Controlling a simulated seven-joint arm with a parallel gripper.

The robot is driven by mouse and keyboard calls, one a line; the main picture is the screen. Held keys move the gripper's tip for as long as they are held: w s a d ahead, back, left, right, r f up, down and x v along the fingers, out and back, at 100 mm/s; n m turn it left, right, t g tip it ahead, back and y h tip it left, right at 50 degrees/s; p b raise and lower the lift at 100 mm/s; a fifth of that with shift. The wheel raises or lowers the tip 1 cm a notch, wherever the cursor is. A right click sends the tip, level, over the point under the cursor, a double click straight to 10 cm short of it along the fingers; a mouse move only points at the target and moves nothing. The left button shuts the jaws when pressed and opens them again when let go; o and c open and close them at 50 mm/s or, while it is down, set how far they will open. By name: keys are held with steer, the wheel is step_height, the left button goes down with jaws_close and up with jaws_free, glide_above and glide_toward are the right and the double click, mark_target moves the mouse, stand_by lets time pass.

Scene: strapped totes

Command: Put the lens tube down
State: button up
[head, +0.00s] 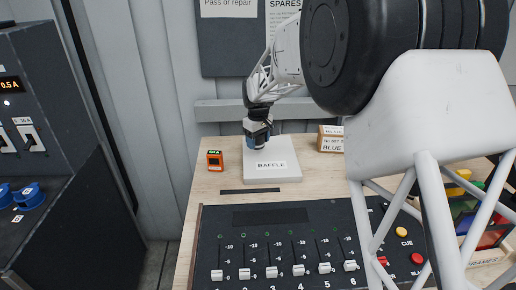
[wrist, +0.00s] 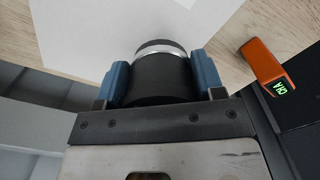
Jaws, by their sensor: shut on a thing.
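The lens tube (wrist: 158,80) is a black cylinder with a silver ring near its far end, seen in the wrist view. My gripper (wrist: 160,84) is shut on it, with one blue finger pressed on each side. The tube is mostly hidden there by the fingers. The white board also shows beyond the tube in the wrist view (wrist: 110,30). I cannot tell whether the tube touches the board.
An orange device (head: 215,160) with a lit display stands just left of the board. A cardboard box (head: 331,139) stands to the right. A slider panel (head: 290,245) fills the front, with a dark strip (head: 250,191) behind it.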

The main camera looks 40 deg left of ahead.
mark_target(258, 148)
steer(key=shift+f, duration=1.7)
steer(key=shift+f, duration=0.1)
steer(key=o, duration=1.1)
step_height(258, 148, up, 12)
steer(key=shift+r, duration=0.1)
